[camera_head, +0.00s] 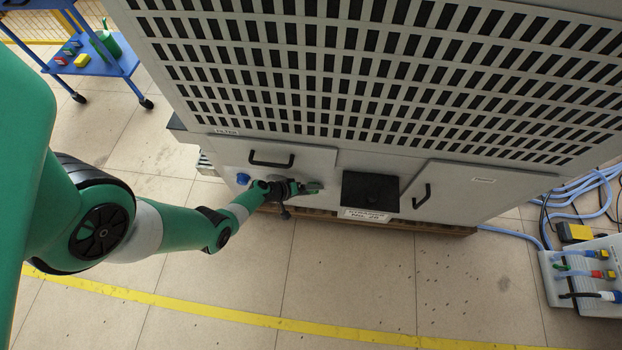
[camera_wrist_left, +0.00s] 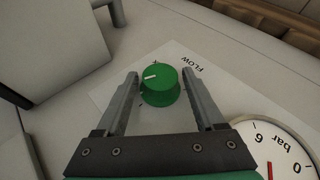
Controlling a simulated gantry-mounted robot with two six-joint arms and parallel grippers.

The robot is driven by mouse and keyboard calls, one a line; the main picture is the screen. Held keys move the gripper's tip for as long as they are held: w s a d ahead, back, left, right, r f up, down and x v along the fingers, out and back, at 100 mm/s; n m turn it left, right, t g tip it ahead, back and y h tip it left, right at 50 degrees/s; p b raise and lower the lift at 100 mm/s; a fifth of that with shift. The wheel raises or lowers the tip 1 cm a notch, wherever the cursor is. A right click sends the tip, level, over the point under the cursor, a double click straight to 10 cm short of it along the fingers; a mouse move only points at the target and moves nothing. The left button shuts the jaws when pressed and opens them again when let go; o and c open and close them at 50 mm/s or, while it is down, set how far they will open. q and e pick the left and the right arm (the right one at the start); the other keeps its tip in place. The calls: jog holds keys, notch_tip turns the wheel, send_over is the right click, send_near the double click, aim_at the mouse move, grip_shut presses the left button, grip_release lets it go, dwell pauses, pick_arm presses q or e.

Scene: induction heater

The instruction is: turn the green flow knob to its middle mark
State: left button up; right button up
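The green flow knob (camera_wrist_left: 159,88) stands on a pale label plate marked FLOW in the left wrist view. A white pointer line on its top points to the left in that view; small marks lie around the knob, partly hidden and too small to read. My left gripper (camera_wrist_left: 160,74) is open, with one finger on each side of the knob and a small visible gap to it. In the head view my left gripper (camera_head: 299,188) is at the front of the grey machine, and I cannot clearly make out the knob there. My right gripper is not in view.
A pressure gauge (camera_wrist_left: 275,150) sits close to the right finger. The machine front also has a blue knob (camera_head: 242,178), a black handle (camera_head: 271,160) and a black box (camera_head: 370,191). A blue cart (camera_head: 92,62) and a hose panel (camera_head: 590,275) stand apart. Floor in front is clear.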

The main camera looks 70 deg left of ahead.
pick_arm(q)
jog(key=shift+o, duration=0.7)
jog(key=shift+s+r, duration=0.15)
jog(key=shift+r, duration=0.1)
jog(key=p+v, duration=0.7)
jog(key=v, duration=0.4)
jog(key=shift+s+d, duration=0.1)
